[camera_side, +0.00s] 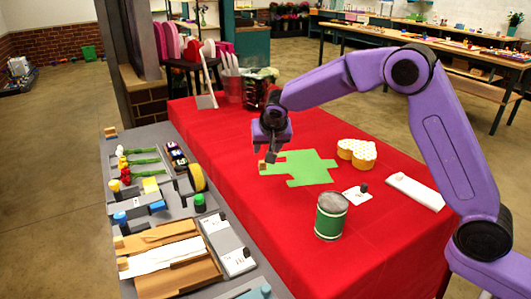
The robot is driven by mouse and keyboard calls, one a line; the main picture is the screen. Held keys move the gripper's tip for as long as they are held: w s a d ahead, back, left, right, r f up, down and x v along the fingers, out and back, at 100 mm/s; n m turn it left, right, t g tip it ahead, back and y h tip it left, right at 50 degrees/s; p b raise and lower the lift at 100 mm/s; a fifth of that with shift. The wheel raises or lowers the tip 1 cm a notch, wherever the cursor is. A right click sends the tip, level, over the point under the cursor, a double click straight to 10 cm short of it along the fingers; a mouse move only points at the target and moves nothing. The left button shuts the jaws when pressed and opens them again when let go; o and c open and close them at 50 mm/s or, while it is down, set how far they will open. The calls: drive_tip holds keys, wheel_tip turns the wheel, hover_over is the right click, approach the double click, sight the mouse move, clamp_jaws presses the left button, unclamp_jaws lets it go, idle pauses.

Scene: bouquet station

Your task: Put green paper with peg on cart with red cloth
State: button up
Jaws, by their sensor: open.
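A green paper (305,168) with a notched outline lies flat on the red cloth (345,245) that covers the long cart or table. A small tan peg (262,165) sits at the paper's left end. My gripper (270,157) is open and points down at that end, right beside or just over the peg. I cannot tell whether the fingers touch the peg. The fingers hide a little of the paper's left edge.
A green can (331,216), a white card (357,194), a white roll (415,191) and yellow heart-shaped boxes (357,151) stand around the paper. A grey bench (115,155) with flowers and paper sheets runs along the left. Bare cloth lies in front.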

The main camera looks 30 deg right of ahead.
drive_tip(key=shift+v, duration=0.9)
drive_tip(key=shift+s, duration=0.15)
drive_tip(key=s+n+g, duration=0.1)
drive_tip(key=s+n, duration=0.2)
drive_tip(key=s, duration=0.4)
drive_tip(key=s+r+n+g+y, duration=0.1)
drive_tip(key=s+n, duration=0.1)
drive_tip(key=s, duration=0.5)
drive_tip(key=s+n+y, duration=0.1)
drive_tip(key=s+n, duration=0.2)
drive_tip(key=s, duration=0.5)
drive_tip(key=shift+d+r+n+g, duration=0.1)
drive_tip(key=shift+r+n+g, duration=0.2)
drive_tip(key=shift+g, duration=0.1)
drive_tip(key=s+d+f+n+g, duration=0.1)
drive_tip(key=s+d+n, duration=0.3)
drive_tip(key=s, duration=0.7)
drive_tip(key=s+d+f+n+g, duration=0.1)
drive_tip(key=s+d+n, duration=0.3)
drive_tip(key=s, duration=0.8)
drive_tip(key=shift+s+d+f+g+y, duration=0.2)
drive_tip(key=shift+s+d+g+y, duration=0.15)
drive_tip(key=shift+d+g, duration=0.5)
